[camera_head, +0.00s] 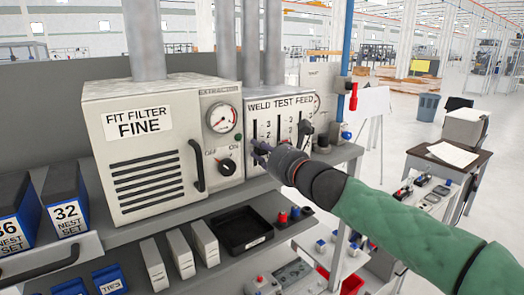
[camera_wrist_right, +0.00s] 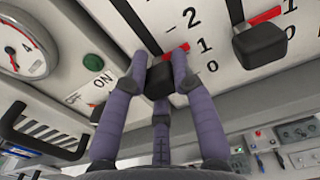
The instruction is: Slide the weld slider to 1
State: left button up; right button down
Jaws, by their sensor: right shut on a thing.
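The weld slider is the leftmost slot on the pale panel (camera_head: 262,106) marked WELD, TEST and FEED in the head view. Its black knob (camera_wrist_right: 159,82) shows in the right wrist view, with a red pointer (camera_wrist_right: 177,51) beside it. The pointer lies close to the 1 mark, below the 2 and above the 0. My right gripper (camera_head: 260,150) has its purple fingers closed around the knob; it also shows in the right wrist view (camera_wrist_right: 160,85). The fingers hide much of the knob. My left gripper is not in view.
A second slider knob (camera_wrist_right: 260,43) is just right of the gripped one. To the left are the extractor dial (camera_head: 222,118), its black rotary knob (camera_head: 226,167) and the filter box handle (camera_head: 197,165). A black tray (camera_head: 240,230) sits on the shelf below.

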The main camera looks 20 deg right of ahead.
jog(key=shift+f, duration=0.55)
jog(key=shift+r, duration=0.1)
jog(key=c, duration=1)
grip_release()
jog(key=shift+a, duration=0.15)
jog(key=shift+o, duration=0.2)
jog(key=shift+s+d, duration=0.3)
jog(key=shift+s, duration=0.15)
jog(key=v, duration=1.1)
jog(key=shift+a, duration=0.1)
